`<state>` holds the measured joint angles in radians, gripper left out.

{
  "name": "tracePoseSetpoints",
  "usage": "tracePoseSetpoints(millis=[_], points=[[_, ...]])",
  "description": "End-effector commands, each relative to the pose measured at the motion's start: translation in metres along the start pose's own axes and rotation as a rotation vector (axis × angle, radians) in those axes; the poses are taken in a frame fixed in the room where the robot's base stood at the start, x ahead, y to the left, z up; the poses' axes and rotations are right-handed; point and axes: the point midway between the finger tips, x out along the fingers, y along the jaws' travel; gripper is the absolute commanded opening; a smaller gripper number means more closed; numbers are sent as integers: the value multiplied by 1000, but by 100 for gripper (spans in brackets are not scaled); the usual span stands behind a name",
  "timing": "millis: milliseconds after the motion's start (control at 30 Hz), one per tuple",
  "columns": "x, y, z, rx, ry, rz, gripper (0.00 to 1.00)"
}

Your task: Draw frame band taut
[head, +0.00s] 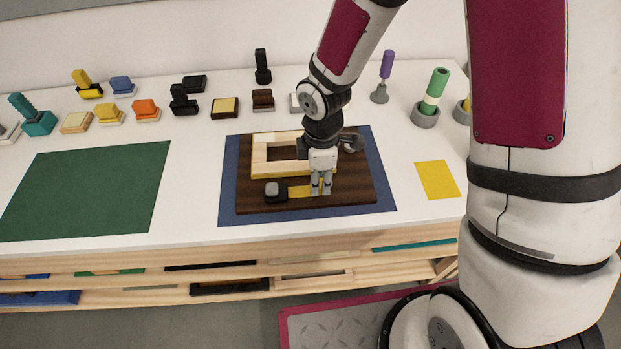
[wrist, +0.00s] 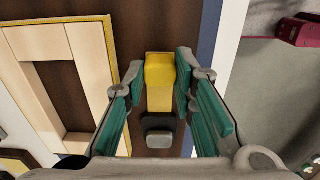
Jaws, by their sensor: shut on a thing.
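A dark brown board (head: 350,199) lies on the blue mat. A pale wooden frame (head: 259,158) lies on the board, and it fills the left of the wrist view (wrist: 85,45). A flat yellow band (head: 299,191) runs along the board's front from a black block with a grey knob (head: 272,188). In the wrist view the band (wrist: 160,98) ends in a thicker yellow tab (wrist: 160,72). My gripper (head: 321,188) is low over the board, its fingers (wrist: 160,75) shut on the tab from both sides. My arm partly hides the frame's right side.
A green mat (head: 90,190) lies at left and a yellow sheet (head: 437,180) at right. Several small coloured blocks and handled pieces stand along the back. A round grey part (head: 350,143) sits at the board's back right. The table's front edge is close to the mat.

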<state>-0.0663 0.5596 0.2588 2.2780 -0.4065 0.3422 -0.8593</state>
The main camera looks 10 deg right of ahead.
Motion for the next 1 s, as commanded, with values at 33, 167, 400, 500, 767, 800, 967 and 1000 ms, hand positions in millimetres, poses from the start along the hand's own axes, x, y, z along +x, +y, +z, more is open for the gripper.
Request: tracePoseSetpoints(millis=[33, 167, 400, 500, 767, 800, 967, 1000], points=[[0, 0, 4, 1, -5, -2, 0], [0, 0, 4, 2, -7, -2, 0], [0, 0, 3, 2, -6, -2, 45], [0, 0, 3, 2, -5, -2, 45], [-16, 1, 2, 5, -3, 2, 45], [-23, 2, 3, 5, -3, 3, 45], [-56, 2, 3, 5, -4, 5, 45], [-64, 2, 3, 6, -4, 5, 45]])
